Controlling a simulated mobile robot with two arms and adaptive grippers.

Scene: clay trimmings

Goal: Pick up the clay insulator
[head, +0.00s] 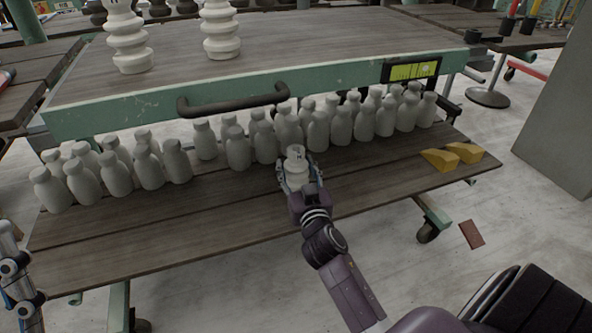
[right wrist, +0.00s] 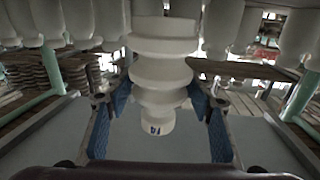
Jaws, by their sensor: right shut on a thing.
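A white ribbed clay insulator (head: 296,153) is in my right gripper (head: 297,176), over the front part of the lower shelf (head: 230,205). It looks upright, with a dark mark near its narrow top. In the right wrist view, which looks upside down, the insulator (right wrist: 160,75) is between the two blue-padded fingers of my right gripper (right wrist: 161,100). The gripper is shut on it. I cannot tell whether its base touches the shelf. Part of my left arm's end (head: 18,275) shows at the left edge; its jaws cannot be made out.
Several smooth white bottle-shaped pieces (head: 237,147) stand in rows behind on the lower shelf. The upper tabletop (head: 290,50) overhangs them, with a dark handle (head: 232,105). Two ribbed insulators (head: 128,40) stand on it. Yellow wedges (head: 440,160) lie right. The shelf's front strip is largely clear.

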